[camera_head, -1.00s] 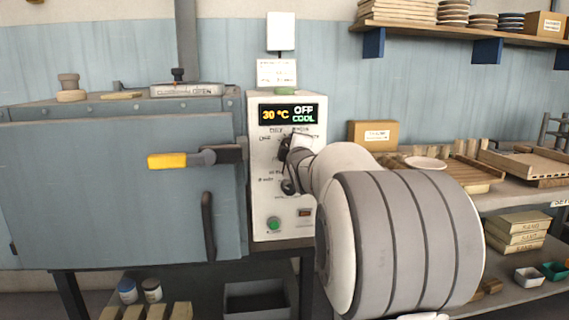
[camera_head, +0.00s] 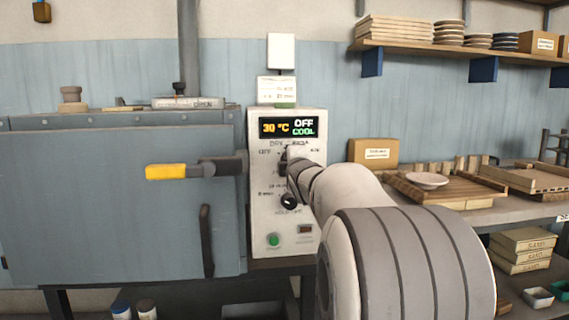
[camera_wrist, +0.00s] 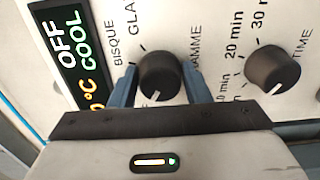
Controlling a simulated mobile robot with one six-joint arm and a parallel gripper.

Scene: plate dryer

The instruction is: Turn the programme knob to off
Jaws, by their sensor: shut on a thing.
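The programme knob (camera_wrist: 161,76) is round and black, on the white control panel (camera_head: 262,220). In the wrist view my gripper (camera_wrist: 158,83) has its two blue fingers on either side of it, shut on it. A white pointer mark on the knob faces down toward the gripper body. The labels "BISQUE" and "GLA" show beside it; the label by the pointer is hidden. In the head view my wrist covers most of this knob. The display (camera_head: 288,127) reads "30 °C", "OFF" and "COOL". The black time knob (camera_wrist: 273,69) is to the right in the wrist view.
The dryer door (camera_head: 110,220) with its yellow-ended handle (camera_head: 168,171) is left of the panel. A green button (camera_head: 273,240) and a small switch (camera_head: 305,229) are low on the panel. A bench with a wooden rack (camera_head: 440,192) and a cardboard box (camera_head: 373,152) stands right.

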